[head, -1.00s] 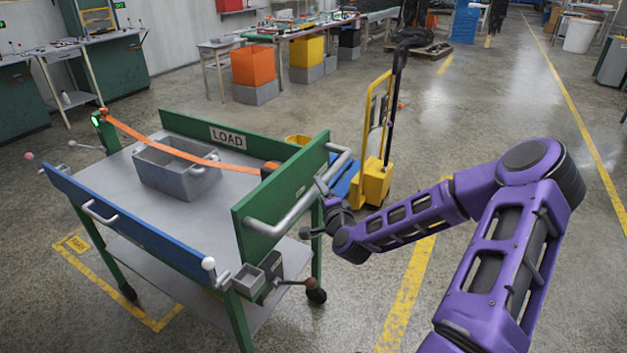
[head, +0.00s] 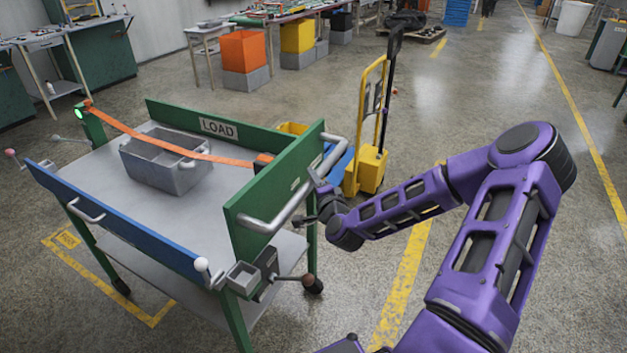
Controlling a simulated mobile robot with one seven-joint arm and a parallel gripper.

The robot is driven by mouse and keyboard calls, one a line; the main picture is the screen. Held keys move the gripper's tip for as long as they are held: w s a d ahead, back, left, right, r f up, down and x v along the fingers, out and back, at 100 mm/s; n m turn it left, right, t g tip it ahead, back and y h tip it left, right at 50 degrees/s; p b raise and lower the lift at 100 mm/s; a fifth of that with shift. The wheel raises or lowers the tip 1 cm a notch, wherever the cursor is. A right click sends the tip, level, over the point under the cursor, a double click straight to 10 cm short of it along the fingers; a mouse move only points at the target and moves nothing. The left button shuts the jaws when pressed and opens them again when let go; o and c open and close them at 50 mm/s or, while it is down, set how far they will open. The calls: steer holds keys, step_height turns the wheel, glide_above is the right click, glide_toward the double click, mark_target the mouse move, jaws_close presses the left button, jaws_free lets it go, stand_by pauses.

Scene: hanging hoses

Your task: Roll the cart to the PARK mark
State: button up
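The cart (head: 262,203) has green end boards, a blue side board, a grey deck and a lower shelf. A tubular handle (head: 290,200) runs along its right green board. My gripper (head: 318,197) is at this handle, at the end of my purple arm; its fingers are small and dark, so I cannot tell whether they close on the bar. A yellow floor outline with a small marked patch (head: 67,239), its lettering too small to read surely, lies at the cart's left. One cart wheel (head: 121,286) stands inside this outline; the rest runs hidden under the cart.
A grey bin (head: 165,165) sits on the deck under an orange strap (head: 150,139). A yellow hand truck (head: 370,165) stands close behind the cart's right end. Workbenches (head: 295,12) line the back. Open floor lies to the right, with a yellow line (head: 575,95).

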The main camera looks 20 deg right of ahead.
jaws_close()
stand_by(1.0)
